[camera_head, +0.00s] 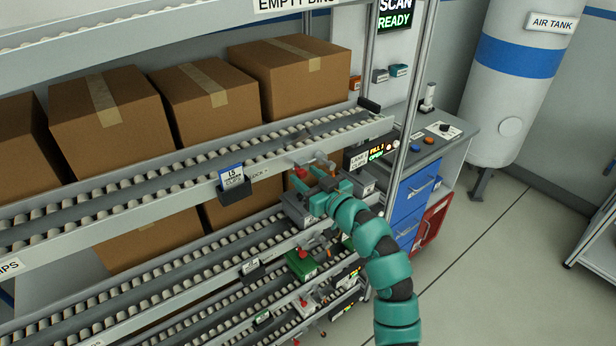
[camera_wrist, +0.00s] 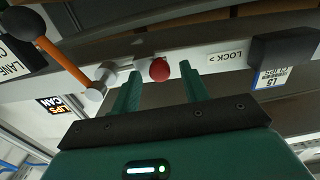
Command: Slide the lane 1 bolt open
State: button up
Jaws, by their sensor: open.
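The bolt's red knob (camera_wrist: 159,69) sits on the pale rail in the wrist view, beside a grey metal cylinder (camera_wrist: 112,74) on its left. A "LOCK >" label (camera_wrist: 225,58) is on the rail to the right of the knob. My green gripper (camera_wrist: 160,80) is open, with one finger on each side of the knob; I cannot tell whether either finger touches it. In the head view my gripper (camera_head: 316,184) is at the front of the upper lane's right end, where a small red knob (camera_head: 301,172) shows at its tips.
An orange lever (camera_wrist: 66,62) with a dark ball end is left of the bolt. A black holder (camera_wrist: 284,46) with a blue-and-white card is to the right. Cartons (camera_head: 210,90) stand behind the roller lanes. A lit sign (camera_head: 372,153) and post are near the arm.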

grip_shut()
jog(key=s+a, duration=0.1)
jog(key=a, duration=0.1)
jog(key=s+a, duration=0.1)
jog(key=shift+s+a+f, duration=0.1)
jog(key=shift+s+a, duration=0.3)
jog(key=shift+c, duration=2)
grip_release()
jog(key=o, duration=0.4)
jog(key=shift+s+a, duration=0.15)
